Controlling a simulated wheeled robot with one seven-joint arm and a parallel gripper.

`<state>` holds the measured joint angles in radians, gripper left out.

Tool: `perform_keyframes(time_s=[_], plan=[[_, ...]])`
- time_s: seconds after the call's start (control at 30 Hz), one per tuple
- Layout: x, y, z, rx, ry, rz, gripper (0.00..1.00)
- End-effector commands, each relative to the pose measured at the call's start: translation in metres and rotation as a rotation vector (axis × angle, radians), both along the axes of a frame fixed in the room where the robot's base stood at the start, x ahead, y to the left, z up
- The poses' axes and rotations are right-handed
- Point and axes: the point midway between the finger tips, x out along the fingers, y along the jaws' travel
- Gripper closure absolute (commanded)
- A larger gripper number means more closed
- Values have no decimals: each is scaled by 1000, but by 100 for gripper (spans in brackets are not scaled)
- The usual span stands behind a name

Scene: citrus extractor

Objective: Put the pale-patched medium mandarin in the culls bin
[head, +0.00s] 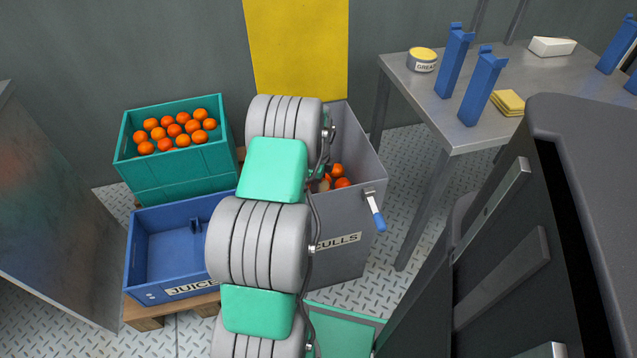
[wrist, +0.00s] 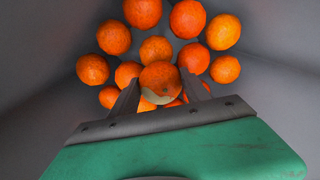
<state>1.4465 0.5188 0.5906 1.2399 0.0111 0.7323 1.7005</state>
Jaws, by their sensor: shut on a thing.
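The pale-patched mandarin (wrist: 160,80) is between the fingers of my gripper (wrist: 160,92) in the wrist view. It is orange with a pale patch on its lower side. My gripper is shut on it, inside the grey culls bin (head: 345,262), above several other orange fruits (wrist: 155,50). In the head view my arm covers much of the bin's left side and the gripper is mostly hidden. I cannot tell from the wrist view whether the held mandarin touches the fruit below it.
A blue juice crate (head: 165,245), empty where visible, stands left of the bin. A teal crate (head: 165,185) of oranges stands behind it. A metal table (head: 455,125) at the right holds a grease tin (head: 422,60) and blue brackets (head: 482,88).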

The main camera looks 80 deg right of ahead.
Motion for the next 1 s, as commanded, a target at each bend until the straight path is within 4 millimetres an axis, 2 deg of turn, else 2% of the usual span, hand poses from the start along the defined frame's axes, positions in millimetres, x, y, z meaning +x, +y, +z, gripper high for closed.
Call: perform_keyframes(time_s=[0.03, 0.33, 0.57, 0.67, 0.9, 1.0], plan=[[0, 0, 0, -1, 0, 0, 44], [0, 0, 0, 0, 0, 0, 20], [0, 0, 1, 0, 0, 0, 20], [0, 0, 11, -1, 0, 0, 20], [0, 3, 60, -3, 0, 0, 20], [0, 4, 73, -1, 0, 0, 20]])
